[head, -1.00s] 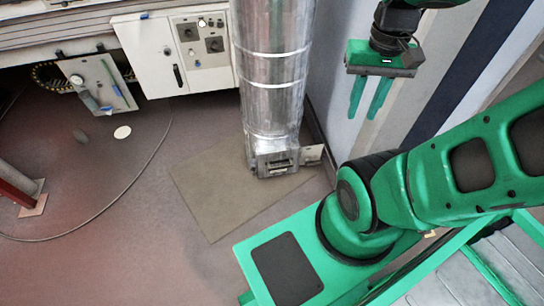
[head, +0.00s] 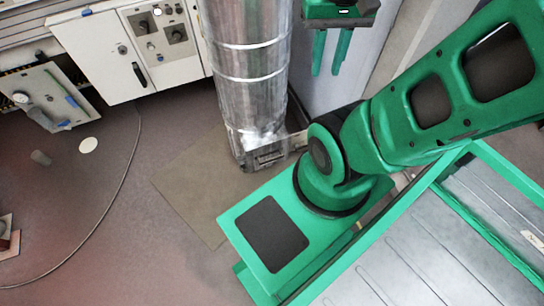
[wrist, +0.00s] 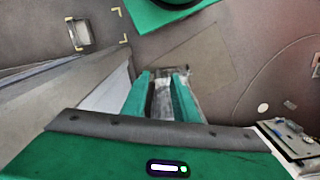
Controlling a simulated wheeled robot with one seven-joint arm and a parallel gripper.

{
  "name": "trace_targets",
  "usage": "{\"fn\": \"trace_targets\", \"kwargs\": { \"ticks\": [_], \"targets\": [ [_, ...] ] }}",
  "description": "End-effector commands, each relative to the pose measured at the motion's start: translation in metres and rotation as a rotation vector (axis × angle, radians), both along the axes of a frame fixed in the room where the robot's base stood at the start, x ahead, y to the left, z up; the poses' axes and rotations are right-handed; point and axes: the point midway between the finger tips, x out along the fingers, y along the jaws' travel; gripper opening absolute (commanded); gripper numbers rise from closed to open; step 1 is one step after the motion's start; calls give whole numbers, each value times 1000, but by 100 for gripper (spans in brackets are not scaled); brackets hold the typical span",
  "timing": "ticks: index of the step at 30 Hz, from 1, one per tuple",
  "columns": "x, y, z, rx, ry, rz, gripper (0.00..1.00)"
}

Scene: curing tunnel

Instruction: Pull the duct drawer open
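The duct is a shiny silver ribbed column (head: 250,75) standing on the floor in the head view. At its foot is a small metal box with a dark slotted front (head: 267,155), which looks like the duct drawer; I cannot see it pulled out. My gripper (head: 329,70) has two green fingers, apart and empty, pointing down to the right of the duct and well above the floor. In the wrist view the fingers (wrist: 160,80) are also apart, with the duct's metal foot (wrist: 178,74) beyond and between them, not touched.
A white control cabinet (head: 132,50) stands left of the duct. A brown mat (head: 185,185) lies on the floor before the duct. A pale wall panel (head: 340,80) is close on the right. A cable curves over the open floor at left.

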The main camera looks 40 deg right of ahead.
Motion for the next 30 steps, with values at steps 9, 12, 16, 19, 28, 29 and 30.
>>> {"fn": "trace_targets", "kwargs": {
  "ticks": [9, 12, 16, 19, 28, 29, 30],
  "targets": [
    [23, -19, -9, -20, 18, -74, 27],
    [46, -31, -22, -30, 35, -126, 27],
    [76, -47, -44, -37, 52, -192, 27],
    [96, -59, -66, -37, 65, -244, 27],
    [148, -91, -148, -14, 95, -401, 27],
    [153, -94, -158, -9, 98, -417, 27],
    [158, -97, -171, -3, 101, -438, 27]
  ]
}}
